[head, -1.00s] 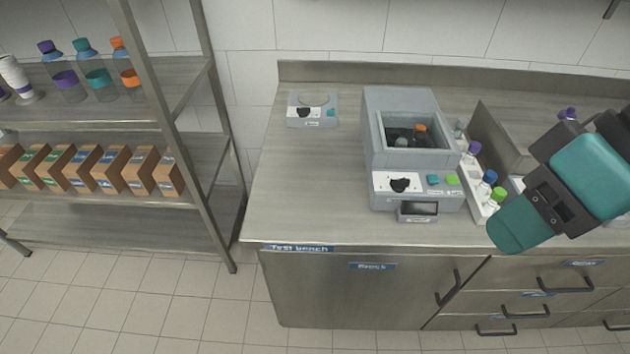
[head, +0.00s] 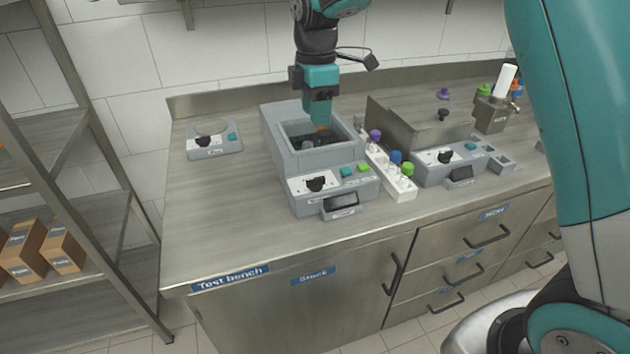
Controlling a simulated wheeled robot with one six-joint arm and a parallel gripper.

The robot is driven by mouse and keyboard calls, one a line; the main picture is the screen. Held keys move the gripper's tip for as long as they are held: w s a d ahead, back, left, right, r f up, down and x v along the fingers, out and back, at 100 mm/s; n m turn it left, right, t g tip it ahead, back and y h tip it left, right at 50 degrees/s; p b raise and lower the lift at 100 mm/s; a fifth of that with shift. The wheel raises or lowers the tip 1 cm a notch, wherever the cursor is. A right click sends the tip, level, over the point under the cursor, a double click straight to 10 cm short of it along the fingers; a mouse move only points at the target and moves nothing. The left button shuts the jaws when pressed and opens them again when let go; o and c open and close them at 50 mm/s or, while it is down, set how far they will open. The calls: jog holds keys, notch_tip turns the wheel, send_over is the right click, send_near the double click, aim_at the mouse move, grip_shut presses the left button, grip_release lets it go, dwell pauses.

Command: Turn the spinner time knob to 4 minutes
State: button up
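A grey box-shaped machine (head: 283,155) with an open square well, likely the spinner, stands on the bench. Its sloped front panel carries a black knob (head: 316,183), a teal button (head: 346,171) and a green button (head: 363,167), with a small dark display (head: 342,201) below. The knob's scale and setting are too small to read. My gripper (head: 320,121) points down over the well, behind the knob and apart from it. I cannot tell whether the fingers are open or touch the cap.
A flat device with a black knob (head: 203,142) stands to the left. A white rack (head: 401,190) with several capped vials stands right beside the box. Another knobbed device (head: 423,170) and an upright metal plate (head: 392,124) are farther right. The bench front left is clear.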

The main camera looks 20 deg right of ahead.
aim_at(316, 178)
notch_tip(316, 178, down, 17)
jog(key=shift+r+p, duration=0.1)
jog(key=shift+p, duration=1.05)
grip_shut()
